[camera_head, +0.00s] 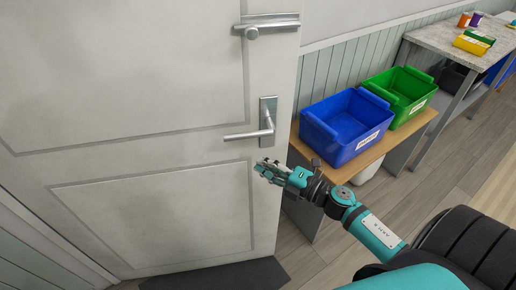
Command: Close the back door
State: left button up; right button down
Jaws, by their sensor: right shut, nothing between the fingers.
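The back door (110,185) is a pale grey panelled door that fills the left half of the head view. A silver lever handle (251,132) sits on a plate near its right edge, and a silver bolt or closer fitting (268,25) is higher up. The door's right edge stands beside the wall and the bench; I cannot tell whether it is latched. My right gripper (262,170) is shut and empty, just below the lever and close in front of the door's edge. I cannot tell whether it touches the door. My left gripper is not in view.
A wooden bench (372,153) right of the door holds a blue bin (347,124) and a green bin (404,90). A grey-topped table (440,38) with small coloured containers stands behind. A dark mat (225,276) lies at the door's foot. Wood floor is open at right.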

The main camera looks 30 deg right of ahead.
jog(key=w, duration=0.5)
jog(key=shift+d+p, duration=0.35)
jog(key=shift+p, duration=0.05)
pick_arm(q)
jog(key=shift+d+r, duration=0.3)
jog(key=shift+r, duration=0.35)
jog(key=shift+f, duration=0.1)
pick_arm(e)
jog(key=shift+w, duration=0.1)
